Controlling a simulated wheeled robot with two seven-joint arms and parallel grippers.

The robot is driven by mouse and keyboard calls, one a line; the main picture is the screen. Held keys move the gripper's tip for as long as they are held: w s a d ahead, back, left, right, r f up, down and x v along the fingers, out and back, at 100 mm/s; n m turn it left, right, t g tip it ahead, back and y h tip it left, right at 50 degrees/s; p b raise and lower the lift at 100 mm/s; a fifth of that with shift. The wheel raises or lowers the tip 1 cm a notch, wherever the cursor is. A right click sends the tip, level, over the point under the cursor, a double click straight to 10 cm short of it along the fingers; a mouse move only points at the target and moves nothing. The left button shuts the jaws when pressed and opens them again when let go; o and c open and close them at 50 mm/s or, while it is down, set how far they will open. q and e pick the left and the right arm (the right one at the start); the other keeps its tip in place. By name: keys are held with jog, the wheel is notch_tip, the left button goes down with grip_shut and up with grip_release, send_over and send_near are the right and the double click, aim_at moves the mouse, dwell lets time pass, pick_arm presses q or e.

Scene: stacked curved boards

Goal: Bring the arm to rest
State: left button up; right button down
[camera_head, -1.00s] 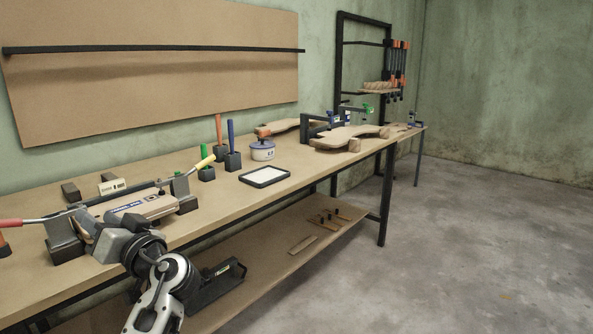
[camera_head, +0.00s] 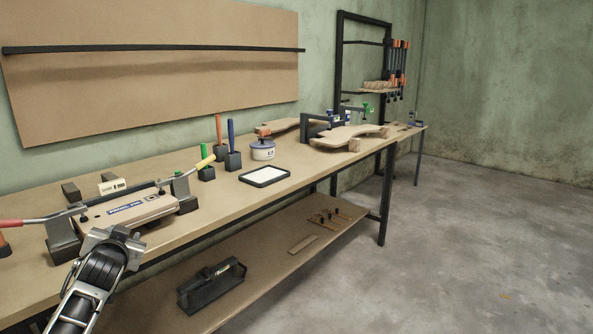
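One arm of mine, which I take as the left, comes in from the bottom left. My other gripper is not in view.
Dark stands (camera_head: 63,240) carry a red-handled bar (camera_head: 25,222). Tool holders, a tub (camera_head: 262,150), a black-framed tray (camera_head: 265,176) and a curved board (camera_head: 347,136) stand along the bench. A black toolbox (camera_head: 211,285) is on the lower shelf. The floor at right is clear.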

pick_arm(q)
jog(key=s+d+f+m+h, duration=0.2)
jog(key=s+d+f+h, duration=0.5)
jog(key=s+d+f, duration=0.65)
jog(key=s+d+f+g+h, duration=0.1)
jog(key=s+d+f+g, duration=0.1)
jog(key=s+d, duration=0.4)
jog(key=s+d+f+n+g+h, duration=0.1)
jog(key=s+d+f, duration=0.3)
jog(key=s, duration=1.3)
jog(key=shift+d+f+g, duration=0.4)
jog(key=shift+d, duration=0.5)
